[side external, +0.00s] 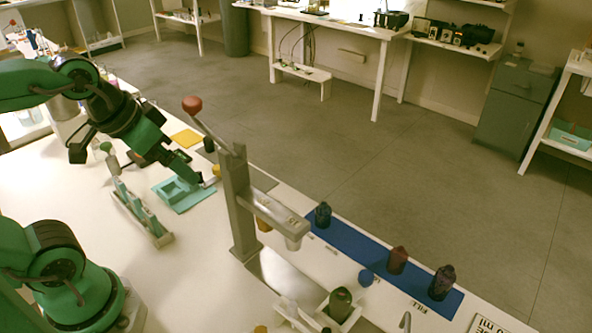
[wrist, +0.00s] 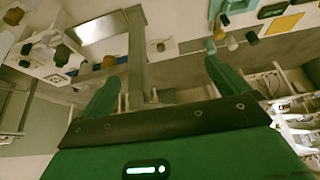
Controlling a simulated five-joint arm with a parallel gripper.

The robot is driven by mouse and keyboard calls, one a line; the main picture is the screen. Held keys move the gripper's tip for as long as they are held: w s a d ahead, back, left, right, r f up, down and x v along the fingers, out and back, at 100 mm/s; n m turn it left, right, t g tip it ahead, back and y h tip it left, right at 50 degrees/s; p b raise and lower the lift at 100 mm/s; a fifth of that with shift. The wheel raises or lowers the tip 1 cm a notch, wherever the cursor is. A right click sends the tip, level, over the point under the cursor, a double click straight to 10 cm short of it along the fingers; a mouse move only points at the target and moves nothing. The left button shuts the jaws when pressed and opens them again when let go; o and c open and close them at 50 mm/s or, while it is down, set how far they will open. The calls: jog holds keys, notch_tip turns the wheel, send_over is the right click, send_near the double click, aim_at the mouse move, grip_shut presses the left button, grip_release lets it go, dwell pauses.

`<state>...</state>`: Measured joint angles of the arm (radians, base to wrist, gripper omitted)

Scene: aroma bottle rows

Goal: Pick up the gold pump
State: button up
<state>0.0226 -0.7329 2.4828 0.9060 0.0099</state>
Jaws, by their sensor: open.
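My gripper (side external: 203,180) is open and empty beside the teal tray in the side view. Its two green fingers are spread in the wrist view (wrist: 163,70). Several small gold-toned pieces show, and I cannot tell for certain which is the gold pump. One small gold piece (side external: 217,170) stands close to my fingertips, partly hidden. A gold cap (wrist: 109,61) shows beside the press near the left finger in the wrist view.
The grey lever press (side external: 236,195) with a red knob stands right of my gripper. A teal tray (side external: 178,201) and a yellow pad (side external: 187,138) lie nearby. Dark bottles, one at the far end (side external: 442,283), stand on a blue strip (side external: 340,243) along the table edge.

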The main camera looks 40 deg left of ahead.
jog(key=shift+s+a+f, duration=0.15)
jog(key=shift+s+a, duration=0.05)
jog(key=shift+a, duration=0.05)
jog(key=c, duration=1.2)
jog(key=shift+d, duration=0.1)
jog(key=m+g, duration=0.6)
jog(key=m, duration=0.3)
send_over(258, 331)
notch_tip(258, 331, down, 9)
jog(key=shift+r, duration=0.2)
jog(key=shift+f, duration=1.3)
